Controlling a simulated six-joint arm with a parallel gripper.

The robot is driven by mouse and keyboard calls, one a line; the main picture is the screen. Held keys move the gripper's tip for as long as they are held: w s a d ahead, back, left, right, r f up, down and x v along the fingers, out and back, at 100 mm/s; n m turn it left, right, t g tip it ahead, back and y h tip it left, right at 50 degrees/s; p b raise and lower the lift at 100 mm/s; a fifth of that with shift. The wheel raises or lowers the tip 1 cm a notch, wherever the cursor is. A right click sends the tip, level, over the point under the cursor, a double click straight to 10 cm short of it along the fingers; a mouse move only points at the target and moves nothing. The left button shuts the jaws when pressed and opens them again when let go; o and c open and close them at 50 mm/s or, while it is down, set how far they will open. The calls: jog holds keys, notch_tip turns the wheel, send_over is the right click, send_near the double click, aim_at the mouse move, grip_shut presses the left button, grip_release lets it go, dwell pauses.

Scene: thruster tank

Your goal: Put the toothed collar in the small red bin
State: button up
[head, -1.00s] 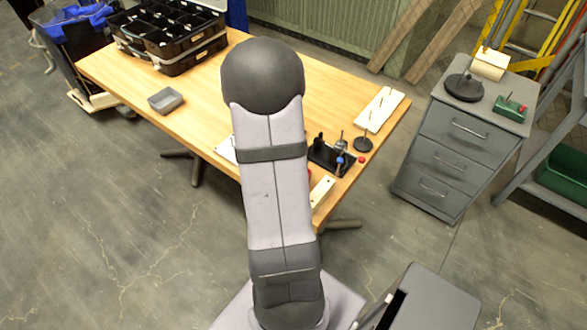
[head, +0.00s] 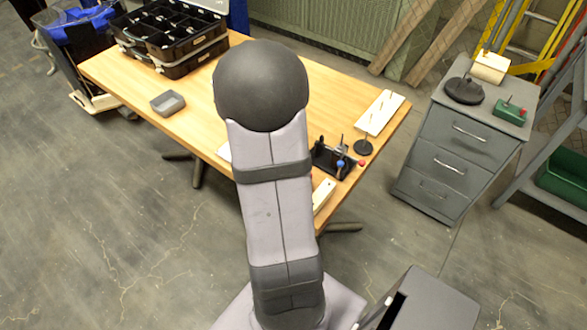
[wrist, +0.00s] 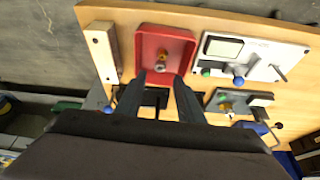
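The small red bin (wrist: 147,39) lies just beyond my fingertips in the wrist view. A small metallic piece with a brassy part (wrist: 161,61) is inside it, near the wall closest to me. It may be the toothed collar, but it is too small to tell. My gripper (wrist: 160,84) points toward the bin's near edge, with its two fingers apart and a gap between them. Nothing shows held in the gap. In the head view my arm hides the bin and gripper.
A wooden block (wrist: 103,52) is left of the bin and a white panel with a display and knobs (wrist: 252,57) is right. The wooden table (head: 240,60) also bears a grey tray (head: 168,103), black organiser case (head: 168,40) and pegged board (head: 380,112). A grey drawer cabinet (head: 455,150) stands at right.

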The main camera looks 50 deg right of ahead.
jog(key=v, duration=0.7)
jog(key=shift+r, duration=0.1)
jog(key=s+a+f+n+y, duration=0.1)
jog(key=a+n+y, duration=0.1)
jog(key=a+n, duration=0.7)
jog(key=s+a+f+n+y, duration=0.1)
jog(key=a+n, duration=0.8)
jog(key=a, duration=1)
jog(key=shift+f+n+y, duration=0.4)
jog(key=shift+f+y, duration=0.3)
jog(key=shift+y, duration=0.1)
jog(key=shift+a, duration=0.15)
notch_tip(320, 180, up, 6)
jog(key=p, duration=0.6)
notch_tip(320, 180, down, 15)
jog(key=b, duration=1.4)
jog(key=shift+r, duration=0.1)
